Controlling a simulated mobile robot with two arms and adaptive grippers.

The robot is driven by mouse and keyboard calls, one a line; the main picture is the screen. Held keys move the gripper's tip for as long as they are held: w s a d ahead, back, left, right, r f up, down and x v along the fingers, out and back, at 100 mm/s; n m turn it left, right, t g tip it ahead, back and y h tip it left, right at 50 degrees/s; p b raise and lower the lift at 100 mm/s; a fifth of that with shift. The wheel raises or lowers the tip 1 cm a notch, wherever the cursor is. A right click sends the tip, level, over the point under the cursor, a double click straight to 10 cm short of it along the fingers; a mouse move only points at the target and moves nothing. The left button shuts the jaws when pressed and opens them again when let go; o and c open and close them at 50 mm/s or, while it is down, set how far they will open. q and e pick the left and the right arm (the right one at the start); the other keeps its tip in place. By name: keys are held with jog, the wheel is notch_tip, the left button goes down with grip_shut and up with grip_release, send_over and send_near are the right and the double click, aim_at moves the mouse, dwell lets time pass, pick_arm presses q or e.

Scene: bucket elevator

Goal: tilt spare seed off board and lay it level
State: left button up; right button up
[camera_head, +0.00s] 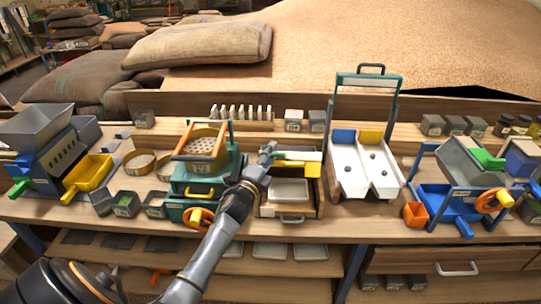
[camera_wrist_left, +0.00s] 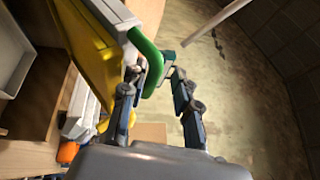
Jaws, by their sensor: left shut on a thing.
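My left gripper (camera_head: 268,150) is at the middle of the bench, shut on the green handle of a small board. In the left wrist view the gripper (camera_wrist_left: 153,68) has its fingers on either side of the green handle (camera_wrist_left: 146,55). The board (camera_head: 304,156) shows as a pale strip to the right of the gripper, above an open wooden box with a white tray (camera_head: 290,190). In the left wrist view the board's yellow side (camera_wrist_left: 85,50) shows steeply slanted. I cannot make out any seed on the board. My right gripper is not in view.
A teal machine with a round sieve (camera_head: 203,145) and an orange handwheel (camera_head: 200,218) stands close on the left. A white two-channel chute (camera_head: 362,168) in a teal frame stands on the right. Upright white plates (camera_head: 240,112) stand behind. Grain and sacks (camera_head: 200,45) lie beyond the bench.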

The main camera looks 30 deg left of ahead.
pick_arm(q)
jog(key=v, duration=1.1)
jog(key=shift+s, duration=0.4)
jog(key=shift+s+d+f, duration=0.1)
